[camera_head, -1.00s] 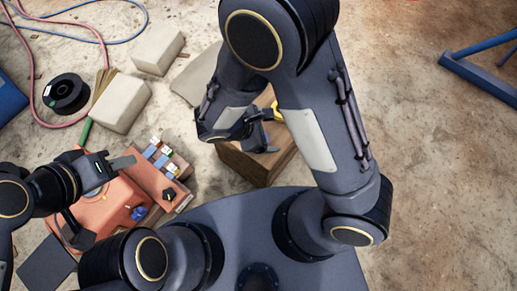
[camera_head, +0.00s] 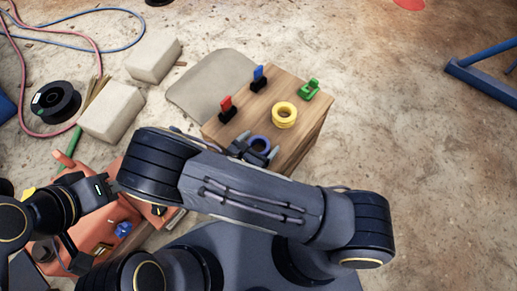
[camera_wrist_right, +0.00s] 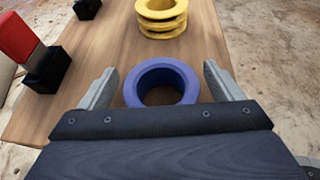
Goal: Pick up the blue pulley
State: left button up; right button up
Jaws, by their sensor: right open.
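The blue pulley (camera_wrist_right: 161,71) is a round ring lying on the wooden table (camera_wrist_right: 60,106). It also shows in the head view (camera_head: 261,144), partly hidden by my right gripper. My right gripper (camera_wrist_right: 160,88) is open, with one finger on each side of the blue pulley and a gap visible at each side. In the head view my right gripper (camera_head: 258,152) is at the near edge of the wooden table top. My left gripper (camera_head: 92,215) is at the lower left, over the orange machine and far from the pulley; its jaw state is unclear.
A yellow pulley (camera_head: 285,115) stands just beyond the blue one. Red (camera_head: 227,109), blue (camera_head: 259,77) and green (camera_head: 309,89) pieces stand on the table top. An orange machine (camera_head: 98,236) and stone blocks (camera_head: 112,111) lie to the left. The floor at right is mostly clear.

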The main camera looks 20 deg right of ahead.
jog(key=shift+w+d+f, duration=0.25)
jog(key=shift+w+d, duration=0.2)
jog(key=shift+d, duration=0.05)
jog(key=c, duration=1.3)
jog(key=shift+r, duration=0.2)
